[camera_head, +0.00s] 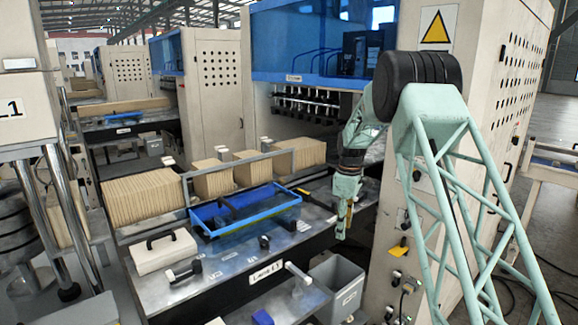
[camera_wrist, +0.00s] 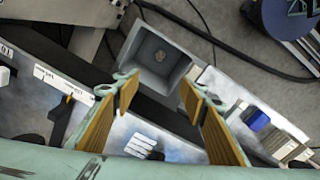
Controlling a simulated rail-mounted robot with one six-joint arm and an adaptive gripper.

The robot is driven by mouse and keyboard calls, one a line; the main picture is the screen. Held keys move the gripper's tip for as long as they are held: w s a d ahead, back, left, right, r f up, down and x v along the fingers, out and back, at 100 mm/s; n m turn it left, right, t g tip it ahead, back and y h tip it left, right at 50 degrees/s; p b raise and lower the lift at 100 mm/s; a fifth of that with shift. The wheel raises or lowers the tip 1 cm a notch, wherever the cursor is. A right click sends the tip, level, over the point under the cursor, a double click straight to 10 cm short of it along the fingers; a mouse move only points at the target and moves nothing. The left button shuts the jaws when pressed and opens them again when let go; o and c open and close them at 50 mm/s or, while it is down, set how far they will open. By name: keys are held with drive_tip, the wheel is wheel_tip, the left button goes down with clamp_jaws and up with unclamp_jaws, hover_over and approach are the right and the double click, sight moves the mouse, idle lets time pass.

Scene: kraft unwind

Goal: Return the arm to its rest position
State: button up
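My arm is mint green with dark joints and hangs down at the right of the head view. My gripper (camera_head: 343,222) points down near the right end of the work table (camera_head: 225,273), beyond the blue tray (camera_head: 205,228). In the wrist view my gripper (camera_wrist: 159,92) shows two fingers with yellow-brown pads spread well apart. Nothing is between the pads. The wrist view looks down past the fingers at a grey bin (camera_wrist: 137,56) with a small tan lump at its bottom.
The grey bin (camera_head: 347,301) stands at the table's front right. Several kraft stacks (camera_head: 145,201) stand behind a rail. A white box (camera_head: 163,250) with a black handle lies left of the tray. A blue block (camera_head: 262,317) lies at the front. A machine cabinet stands close behind my arm.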

drive_tip(key=s+r+m+t+b, duration=0.1)
drive_tip(key=s+r+m+b, duration=0.15)
drive_tip(key=s+r, duration=1.1)
drive_tip(key=s+r+m+t+b, duration=0.15)
drive_tip(key=s+r+m, duration=0.25)
drive_tip(key=s+r, duration=1)
drive_tip(key=s+f+m+b, duration=0.2)
drive_tip(key=s+m+b, duration=0.1)
drive_tip(key=s, duration=2.2)
drive_tip(key=s+f+m+b, duration=0.1)
drive_tip(key=s+f, duration=0.2)
drive_tip(key=s, duration=0.5)
drive_tip(key=s+f+m+t+b, duration=0.1)
drive_tip(key=s+f+m, duration=0.1)
drive_tip(key=s, duration=0.7)
drive_tip(key=shift+s+f, duration=0.25)
drive_tip(key=shift+f, duration=0.5)
